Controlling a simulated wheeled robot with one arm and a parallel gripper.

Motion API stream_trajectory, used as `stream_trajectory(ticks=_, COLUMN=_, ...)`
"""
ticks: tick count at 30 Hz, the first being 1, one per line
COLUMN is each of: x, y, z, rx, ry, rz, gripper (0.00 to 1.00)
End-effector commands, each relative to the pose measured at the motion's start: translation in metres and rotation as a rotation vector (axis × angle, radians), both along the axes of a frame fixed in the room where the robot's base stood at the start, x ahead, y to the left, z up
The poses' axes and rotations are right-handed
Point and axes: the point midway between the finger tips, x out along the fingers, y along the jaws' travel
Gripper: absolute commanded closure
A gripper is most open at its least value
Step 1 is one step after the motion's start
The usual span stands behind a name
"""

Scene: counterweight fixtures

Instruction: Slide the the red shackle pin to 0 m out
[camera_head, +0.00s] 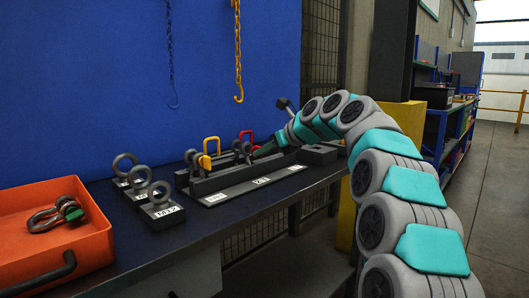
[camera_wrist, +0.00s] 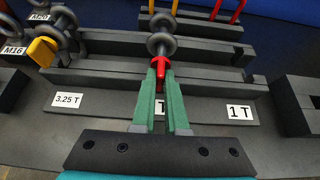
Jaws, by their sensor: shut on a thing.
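The red shackle pin (camera_wrist: 160,68) shows in the wrist view as a red head between my fingertips, pointing toward a dark shackle (camera_wrist: 161,40) with round eyes. My gripper (camera_wrist: 160,82) has green fingers shut on the red head. The fingers hide part of the pin and most of the label below it. The shackle stands in a slot of a dark rack (camera_wrist: 100,72). In the head view my gripper (camera_head: 257,153) reaches the rack from the right, and the pin is too small to make out there.
A yellow pin head (camera_wrist: 42,50) sits on the left of the rack, above a 3.25 T label (camera_wrist: 68,99); a 1 T label (camera_wrist: 240,112) is at right. Several eye bolts (camera_head: 155,192) stand left. An orange tray (camera_head: 92,212) holds a loose shackle. A dark block (camera_head: 317,154) lies right.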

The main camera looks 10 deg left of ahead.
Motion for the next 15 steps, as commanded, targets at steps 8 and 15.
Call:
stream_trajectory(ticks=8, x=0.0034, y=0.0043, z=0.0001, rx=0.001, ry=0.001, rz=-0.001, gripper=1.00)
stream_trajectory(ticks=15, x=0.0064, y=0.0078, z=-0.0007, rx=0.000, ry=0.002, rz=-0.001, gripper=1.00)
